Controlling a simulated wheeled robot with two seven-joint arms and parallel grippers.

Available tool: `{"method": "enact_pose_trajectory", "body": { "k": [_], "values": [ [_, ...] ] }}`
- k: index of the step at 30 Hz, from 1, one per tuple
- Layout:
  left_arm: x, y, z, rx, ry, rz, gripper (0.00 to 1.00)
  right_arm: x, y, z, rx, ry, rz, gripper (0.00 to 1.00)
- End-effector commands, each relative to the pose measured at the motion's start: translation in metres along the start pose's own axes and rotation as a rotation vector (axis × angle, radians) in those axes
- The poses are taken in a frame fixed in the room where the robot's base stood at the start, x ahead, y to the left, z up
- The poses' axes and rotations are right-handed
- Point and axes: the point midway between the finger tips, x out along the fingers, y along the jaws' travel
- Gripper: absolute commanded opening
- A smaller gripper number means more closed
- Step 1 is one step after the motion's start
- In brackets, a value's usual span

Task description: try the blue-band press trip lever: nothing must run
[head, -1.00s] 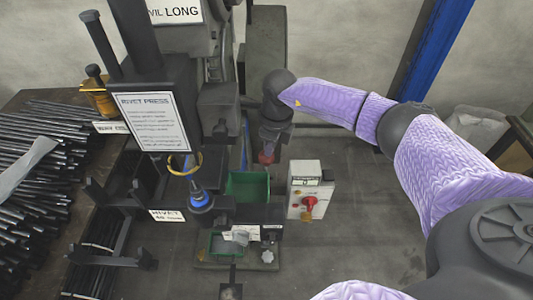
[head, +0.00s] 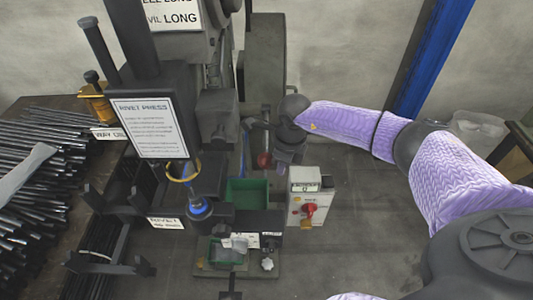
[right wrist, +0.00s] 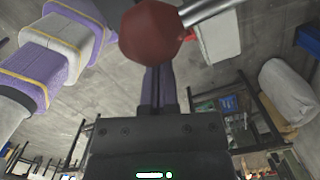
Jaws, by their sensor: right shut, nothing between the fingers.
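The rivet press (head: 152,128) stands at the left of the head view, with a blue band (head: 199,207) on its tool below a brass-coloured ring. My right gripper (head: 280,158) is just right of the knob. Its shut, empty fingers (right wrist: 158,75) point at the knob in the right wrist view; I cannot tell whether they touch it. My left gripper is not in view.
A pale switch box (head: 304,178) with a red rotary handle (head: 309,209) stands right of the press; a small brass-coloured piece hangs at the handle. A green bin (head: 247,192) sits between. Many dark rods (head: 45,150) lie at the left.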

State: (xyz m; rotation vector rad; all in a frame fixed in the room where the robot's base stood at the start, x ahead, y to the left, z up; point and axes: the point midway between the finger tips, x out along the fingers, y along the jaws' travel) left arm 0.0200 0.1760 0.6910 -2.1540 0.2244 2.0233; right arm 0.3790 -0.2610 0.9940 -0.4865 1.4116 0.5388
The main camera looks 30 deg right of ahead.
Motion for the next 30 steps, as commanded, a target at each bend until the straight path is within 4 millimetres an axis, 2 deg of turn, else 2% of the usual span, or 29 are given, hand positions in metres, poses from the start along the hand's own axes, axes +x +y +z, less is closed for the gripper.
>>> {"method": "enact_pose_trajectory", "body": {
  "k": [5, 8, 15, 21, 25, 30],
  "values": [
    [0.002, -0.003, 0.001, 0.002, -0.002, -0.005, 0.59, 0.002, 0.000, 0.001, 0.000, 0.000, 0.000, 0.00],
    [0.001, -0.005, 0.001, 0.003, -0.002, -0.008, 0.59, -0.005, 0.000, 0.001, 0.001, -0.001, 0.000, 0.00],
    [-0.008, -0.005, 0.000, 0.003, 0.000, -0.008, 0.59, -0.055, -0.001, 0.001, 0.000, -0.002, -0.003, 0.00],
    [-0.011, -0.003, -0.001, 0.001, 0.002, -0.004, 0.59, -0.087, 0.000, 0.001, -0.001, -0.001, -0.001, 0.00],
    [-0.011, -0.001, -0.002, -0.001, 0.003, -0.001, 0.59, -0.096, 0.000, 0.001, -0.001, -0.001, 0.000, 0.00],
    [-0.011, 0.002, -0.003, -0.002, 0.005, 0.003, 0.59, -0.098, 0.000, 0.001, 0.000, 0.000, 0.001, 0.00]
  ]
}}
